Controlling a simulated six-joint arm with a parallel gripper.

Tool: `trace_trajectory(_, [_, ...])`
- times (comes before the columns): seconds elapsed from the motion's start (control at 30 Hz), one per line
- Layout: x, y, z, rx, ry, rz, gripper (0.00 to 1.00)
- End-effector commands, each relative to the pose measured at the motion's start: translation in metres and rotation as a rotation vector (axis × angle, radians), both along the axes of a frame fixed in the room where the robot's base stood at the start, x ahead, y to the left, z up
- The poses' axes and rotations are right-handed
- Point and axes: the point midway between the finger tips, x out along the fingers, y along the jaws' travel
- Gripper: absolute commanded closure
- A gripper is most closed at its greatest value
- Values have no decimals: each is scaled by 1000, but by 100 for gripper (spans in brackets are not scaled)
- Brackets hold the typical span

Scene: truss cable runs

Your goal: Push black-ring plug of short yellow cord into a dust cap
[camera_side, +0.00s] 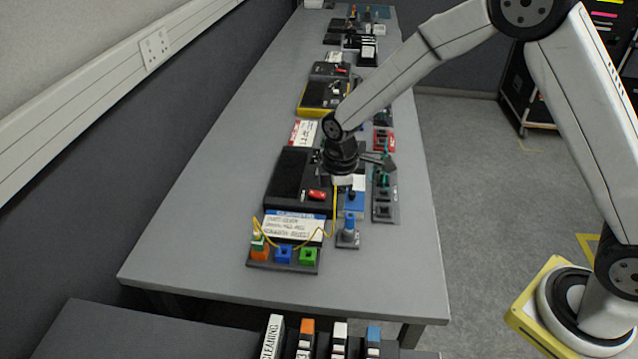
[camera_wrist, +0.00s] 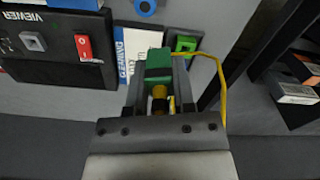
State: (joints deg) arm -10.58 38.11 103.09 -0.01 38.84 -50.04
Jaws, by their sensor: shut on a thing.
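My gripper (camera_side: 343,181) is above the bench beside the black viewer box. In the wrist view its fingers (camera_wrist: 159,85) are shut on a plug with a green body (camera_wrist: 159,62), a yellow part and a dark band. Whether that band is the black ring I cannot tell. The short yellow cord (camera_side: 334,222) hangs from the gripper; it also shows in the wrist view (camera_wrist: 222,82). Its other end reaches a green-and-white plug (camera_side: 257,240) standing at the orange dust cap (camera_side: 259,255). The blue dust cap (camera_side: 283,255) and green dust cap (camera_side: 308,257) look empty.
The black viewer box (camera_side: 290,178) has a red switch (camera_side: 317,195). A cleaning card (camera_side: 294,228) lies behind the caps. A blue post (camera_side: 349,226) stands on a small base to the right. Several devices line the bench behind. The front bench (camera_side: 215,277) is clear.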

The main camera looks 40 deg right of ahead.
Motion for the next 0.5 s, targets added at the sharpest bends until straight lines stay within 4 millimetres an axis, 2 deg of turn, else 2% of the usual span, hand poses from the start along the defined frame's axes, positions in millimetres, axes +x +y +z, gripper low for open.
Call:
trace_trajectory(0.3, [3,55,-18,0,0,-177,100])
trace_trajectory(0.5, [3,76,-25,0,-1,-252,100])
